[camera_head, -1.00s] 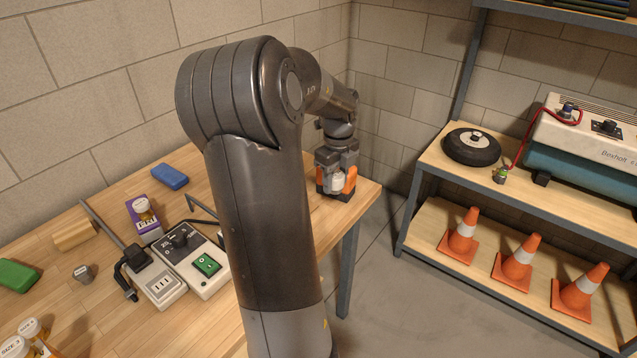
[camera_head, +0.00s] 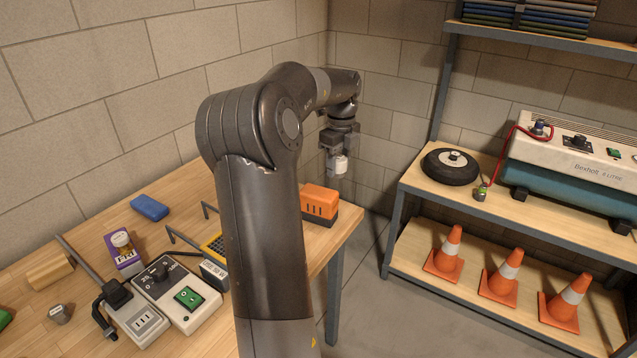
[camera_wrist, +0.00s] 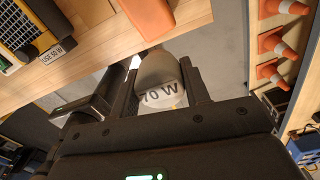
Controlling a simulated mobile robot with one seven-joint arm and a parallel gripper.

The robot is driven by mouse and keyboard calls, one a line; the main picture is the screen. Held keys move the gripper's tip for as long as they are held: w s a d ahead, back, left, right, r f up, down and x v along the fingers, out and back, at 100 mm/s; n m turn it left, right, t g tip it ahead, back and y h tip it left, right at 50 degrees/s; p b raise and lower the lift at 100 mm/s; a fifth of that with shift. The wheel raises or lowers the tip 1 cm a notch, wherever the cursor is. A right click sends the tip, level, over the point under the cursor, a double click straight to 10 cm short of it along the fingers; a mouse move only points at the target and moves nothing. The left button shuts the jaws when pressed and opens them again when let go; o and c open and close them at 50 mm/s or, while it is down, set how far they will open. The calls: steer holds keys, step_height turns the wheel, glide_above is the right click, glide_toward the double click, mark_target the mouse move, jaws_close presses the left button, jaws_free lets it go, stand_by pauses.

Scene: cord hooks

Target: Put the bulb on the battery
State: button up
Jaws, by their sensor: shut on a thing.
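My gripper (camera_head: 337,152) is shut on a white bulb (camera_head: 339,166) and holds it in the air beyond the table's far right corner. In the wrist view the bulb (camera_wrist: 160,75) sits between the two fingers and reads "70 W". An orange and dark block (camera_head: 319,204), which looks like a battery pack, stands on the table below and in front of the bulb, apart from it. Its orange side (camera_wrist: 148,16) shows at the top of the wrist view.
A yellow-grilled unit (camera_head: 213,246), partly behind my arm, carries a label reading "USE 50 W" (camera_wrist: 56,51). A grey control box (camera_head: 175,291), a purple box (camera_head: 122,251) and a blue block (camera_head: 149,207) lie left. A shelf with orange cones (camera_head: 511,269) stands right.

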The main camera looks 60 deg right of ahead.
glide_above(318, 191)
step_height(318, 191, down, 4)
steer(key=shift+s+r, duration=0.1)
steer(key=shift+r, duration=0.05)
steer(key=shift+f, duration=1.95)
steer(key=shift+f, duration=0.15)
steer(key=o, duration=1)
step_height(318, 191, up, 12)
steer(key=shift+d+r, duration=0.1)
steer(key=shift+r, duration=0.05)
